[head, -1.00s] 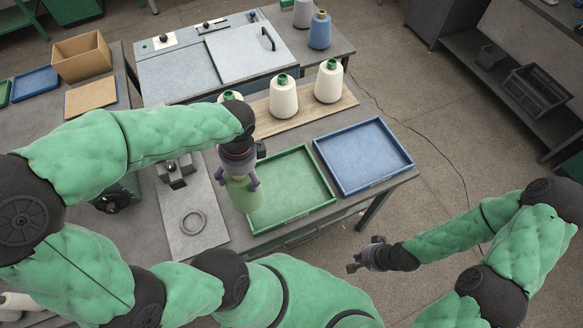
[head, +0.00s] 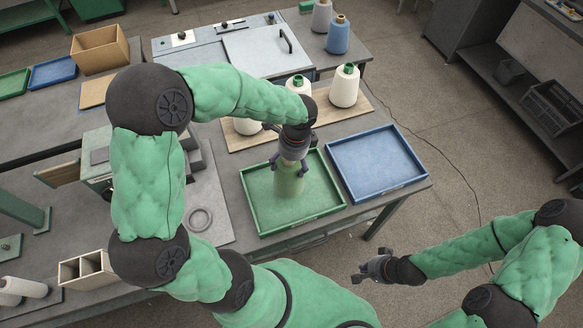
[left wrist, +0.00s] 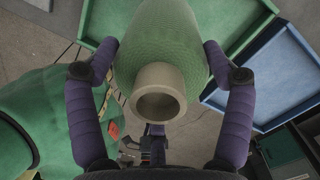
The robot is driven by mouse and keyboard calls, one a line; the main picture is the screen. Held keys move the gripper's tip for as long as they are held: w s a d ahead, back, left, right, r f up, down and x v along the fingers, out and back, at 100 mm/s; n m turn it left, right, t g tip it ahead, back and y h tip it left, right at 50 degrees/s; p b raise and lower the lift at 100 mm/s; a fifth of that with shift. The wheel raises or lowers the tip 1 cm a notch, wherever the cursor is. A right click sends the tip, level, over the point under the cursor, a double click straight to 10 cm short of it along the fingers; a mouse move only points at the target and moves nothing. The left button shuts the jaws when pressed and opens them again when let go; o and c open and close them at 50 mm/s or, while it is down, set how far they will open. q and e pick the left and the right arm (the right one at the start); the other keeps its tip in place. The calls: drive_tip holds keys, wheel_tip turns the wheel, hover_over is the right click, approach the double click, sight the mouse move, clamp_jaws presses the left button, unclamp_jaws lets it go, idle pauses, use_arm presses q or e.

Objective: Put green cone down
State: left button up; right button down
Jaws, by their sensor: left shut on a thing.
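The green cone (head: 289,180) is in my left gripper (head: 289,163), over the green tray (head: 262,228) in the head view. In the left wrist view the cone (left wrist: 160,50) sits between the two purple fingers of the left gripper (left wrist: 158,65), its open tan tube end facing the camera. I cannot tell whether its base touches the tray floor. The green tray also shows behind the cone in the left wrist view (left wrist: 232,22). My right gripper (head: 372,267) is empty, beyond the table's front edge at the lower right; its fingers look apart.
A blue tray (head: 376,160) lies right of the green tray. White cones (head: 344,87) stand on a wooden board (head: 365,106) behind the trays. A grey ring (head: 198,220) lies at the left. A blue cone (head: 338,36) stands at the back.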

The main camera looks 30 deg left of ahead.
use_arm(q)
drive_tip(key=shift+w+d+f+b, duration=0.1)
drive_tip(key=shift+w+f+b, duration=0.15)
drive_tip(key=shift+f, duration=0.75)
drive_tip(key=shift+w+d+f+b, duration=0.1)
drive_tip(key=shift+f+b, duration=0.15)
drive_tip(key=shift+f, duration=0.75)
drive_tip(key=shift+f, duration=0.15)
drive_tip(key=o, duration=1.2)
drive_tip(key=shift+r, duration=0.3)
drive_tip(key=r, duration=0.4)
drive_tip(key=d+r+p, duration=0.1)
drive_tip(key=r, duration=0.2)
drive_tip(key=r+p, duration=0.1)
drive_tip(key=r, duration=0.3)
drive_tip(key=shift+w+d+r, duration=0.15)
drive_tip(key=shift+w+r, duration=0.05)
drive_tip(key=shift+r, duration=0.15)
